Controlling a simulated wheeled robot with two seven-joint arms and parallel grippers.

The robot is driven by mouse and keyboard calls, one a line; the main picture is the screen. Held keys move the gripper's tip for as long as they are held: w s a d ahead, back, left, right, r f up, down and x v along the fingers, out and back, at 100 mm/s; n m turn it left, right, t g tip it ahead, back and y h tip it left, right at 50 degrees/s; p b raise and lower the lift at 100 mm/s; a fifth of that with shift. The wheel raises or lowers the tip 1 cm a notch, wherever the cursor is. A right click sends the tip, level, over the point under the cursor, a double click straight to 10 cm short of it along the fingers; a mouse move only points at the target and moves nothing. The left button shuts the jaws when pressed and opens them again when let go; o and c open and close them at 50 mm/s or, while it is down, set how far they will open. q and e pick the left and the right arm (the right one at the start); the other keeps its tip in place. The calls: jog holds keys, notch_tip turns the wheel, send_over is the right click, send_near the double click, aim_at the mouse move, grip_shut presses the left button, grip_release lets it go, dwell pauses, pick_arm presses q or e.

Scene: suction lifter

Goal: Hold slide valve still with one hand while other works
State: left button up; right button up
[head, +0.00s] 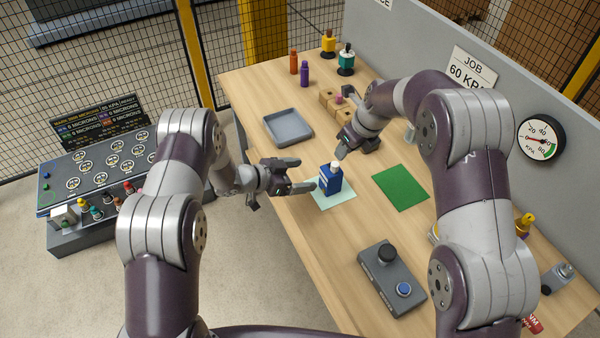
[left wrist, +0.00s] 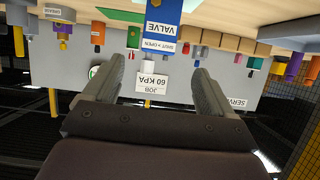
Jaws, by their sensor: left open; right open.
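The slide valve (head: 331,182) is a blue block with a white top, standing upright on a pale green mat (head: 347,196) near the table's front edge. In the left wrist view, which is upside down, the slide valve (left wrist: 174,38) shows a label reading VALVE and SHUT, OPEN. My left gripper (head: 306,175) is open and level, just left of the slide valve, its fingers pointing toward it. The left wrist view shows its two fingers (left wrist: 158,78) apart with nothing between them. My right gripper (head: 357,149) is open, above and behind the slide valve, pointing down, empty.
A grey tray (head: 288,127) lies to the left behind. A green mat (head: 401,187) lies right. A grey box with black and blue knobs (head: 378,265) stands in front. Wooden blocks (head: 330,100) and coloured bottles (head: 304,73) stand at the back. A gauge (head: 541,140) hangs on the panel.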

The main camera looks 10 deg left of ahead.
aim_at(326, 171)
pick_arm(q)
jog(key=x, duration=1.2)
jog(key=shift+w+d+r, duration=0.2)
jog(key=shift+d+r, duration=0.1)
jog(key=shift+d, duration=0.1)
jog(key=c, duration=1.1)
jog(key=shift+c, duration=0.2)
jog(key=o, duration=1.3)
jog(key=shift+c, duration=0.2)
jog(key=shift+v, duration=3.55)
